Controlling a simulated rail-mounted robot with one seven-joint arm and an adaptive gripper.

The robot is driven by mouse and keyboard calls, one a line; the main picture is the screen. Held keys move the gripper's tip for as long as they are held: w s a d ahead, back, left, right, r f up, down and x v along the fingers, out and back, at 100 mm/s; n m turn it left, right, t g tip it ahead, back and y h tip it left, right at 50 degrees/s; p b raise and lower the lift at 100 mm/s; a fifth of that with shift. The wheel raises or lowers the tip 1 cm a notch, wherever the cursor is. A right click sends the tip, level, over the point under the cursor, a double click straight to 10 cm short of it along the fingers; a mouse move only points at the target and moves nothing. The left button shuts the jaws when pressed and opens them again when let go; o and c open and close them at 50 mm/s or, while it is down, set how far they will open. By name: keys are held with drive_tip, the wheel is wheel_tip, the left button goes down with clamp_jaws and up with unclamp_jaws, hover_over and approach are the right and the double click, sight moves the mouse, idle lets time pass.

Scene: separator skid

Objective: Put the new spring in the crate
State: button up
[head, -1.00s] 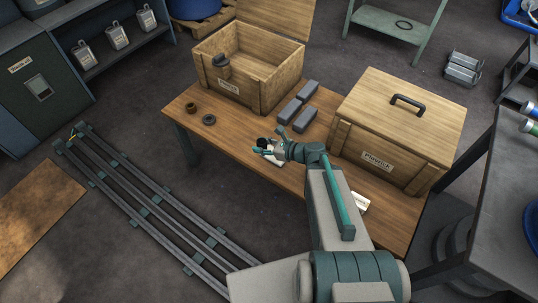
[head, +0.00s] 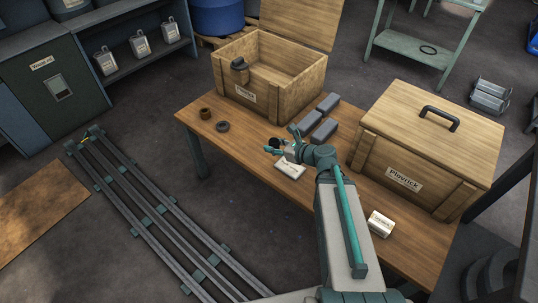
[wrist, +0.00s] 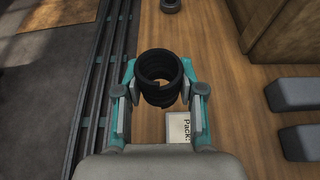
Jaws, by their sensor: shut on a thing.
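My gripper (head: 279,148) is shut on a black coil spring (wrist: 158,78), which sits upright between the two fingers in the wrist view. In the head view the spring is small and dark at the fingertips. My gripper is above the wooden table, over a white printed card (head: 290,169). An open wooden crate (head: 285,106) stands at the back of the table, beyond my gripper, with its lid raised. A dark curved fitting (head: 240,68) is at its front left rim.
Several grey blocks (head: 323,131) lie between the crates. A brown ring (head: 206,113) and a dark ring (head: 222,127) lie at the table's left end. A small white box (head: 380,224) is near the front edge. Floor rails (head: 150,210) run left of the table (head: 250,140).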

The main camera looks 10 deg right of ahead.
drive_tip(key=shift+w+f+b, duration=0.65)
drive_tip(key=shift+w+b, duration=0.1)
drive_tip(key=shift+b, duration=2.55)
drive_tip(key=shift+w+f+b, duration=0.1)
drive_tip(key=shift+w+b, duration=0.1)
drive_tip(key=shift+b, duration=1.05)
drive_tip(key=w+f, duration=0.2)
drive_tip(key=w, duration=0.1)
drive_tip(key=w+f+b, duration=0.1)
drive_tip(key=w, duration=0.1)
drive_tip(key=shift+f, duration=0.25)
drive_tip(key=shift+w+a+f, duration=0.1)
drive_tip(key=shift+w+f, duration=0.25)
drive_tip(key=shift+f, duration=0.15)
drive_tip(key=f, duration=0.1)
drive_tip(key=w+f+b, duration=0.1)
drive_tip(key=f, duration=0.1)
drive_tip(key=f+b, duration=0.1)
drive_tip(key=shift+w+f, duration=0.15)
drive_tip(key=shift+w, duration=0.1)
drive_tip(key=shift+f, duration=0.25)
drive_tip(key=shift+f, duration=0.2)
drive_tip(key=o, duration=1.1)
